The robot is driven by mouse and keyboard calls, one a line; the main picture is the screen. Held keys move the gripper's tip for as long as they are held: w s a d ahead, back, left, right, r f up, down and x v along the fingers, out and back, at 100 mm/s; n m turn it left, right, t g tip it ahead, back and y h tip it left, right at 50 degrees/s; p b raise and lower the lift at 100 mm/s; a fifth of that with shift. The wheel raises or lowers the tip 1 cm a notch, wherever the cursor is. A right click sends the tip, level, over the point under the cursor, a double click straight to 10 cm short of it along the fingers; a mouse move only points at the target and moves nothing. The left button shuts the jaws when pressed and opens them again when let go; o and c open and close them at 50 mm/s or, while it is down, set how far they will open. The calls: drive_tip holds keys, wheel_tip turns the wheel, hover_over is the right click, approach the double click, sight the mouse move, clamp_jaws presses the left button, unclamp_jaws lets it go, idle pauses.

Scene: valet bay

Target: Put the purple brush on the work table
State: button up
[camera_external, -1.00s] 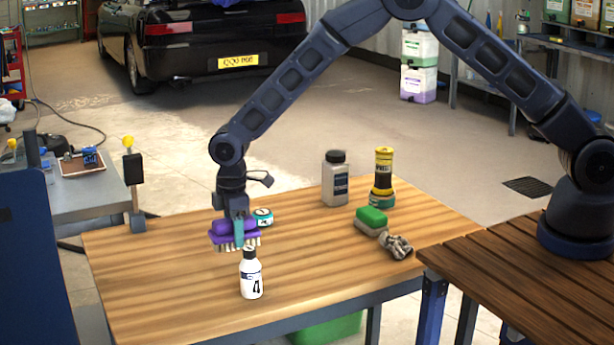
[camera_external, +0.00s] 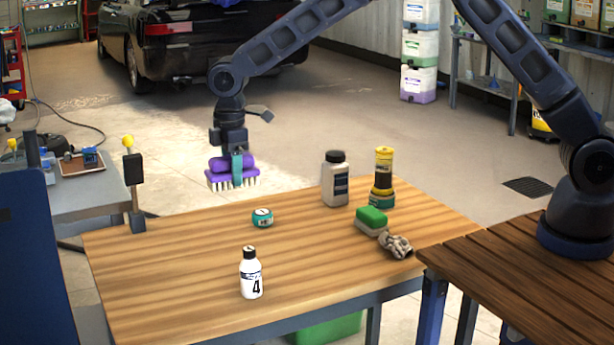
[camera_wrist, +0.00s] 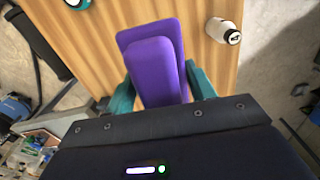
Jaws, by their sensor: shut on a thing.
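The purple brush (camera_external: 215,168), with pale bristles pointing down, is held between the teal fingers of my gripper (camera_external: 237,170). It hangs in the air over the back left part of the light wooden table (camera_external: 180,270), clear of the surface. In the wrist view the brush (camera_wrist: 155,60) fills the space between the two fingers, and the wooden table top (camera_wrist: 100,45) lies beyond it. A grey table (camera_external: 85,190) stands farther left. I cannot tell from the pictures which of the two is called the work table.
An upright yellow-tipped post (camera_external: 134,180) stands at the left edge.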

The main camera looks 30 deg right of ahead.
drive_tip(key=w+d+n, duration=0.2)
drive_tip(key=w+d, duration=0.1)
drive_tip(key=d, duration=0.3)
drive_tip(key=w+d+n, duration=0.1)
drive_tip(key=w+d, duration=0.2)
drive_tip(key=d, duration=0.4)
drive_tip(key=n, duration=1.6)
hover_over(428, 220)
wheel_tip(428, 220, down, 20)
drive_tip(key=shift+w+r, duration=0.1)
drive_tip(key=o, duration=1)
drive_tip(key=shift+o, duration=0.2)
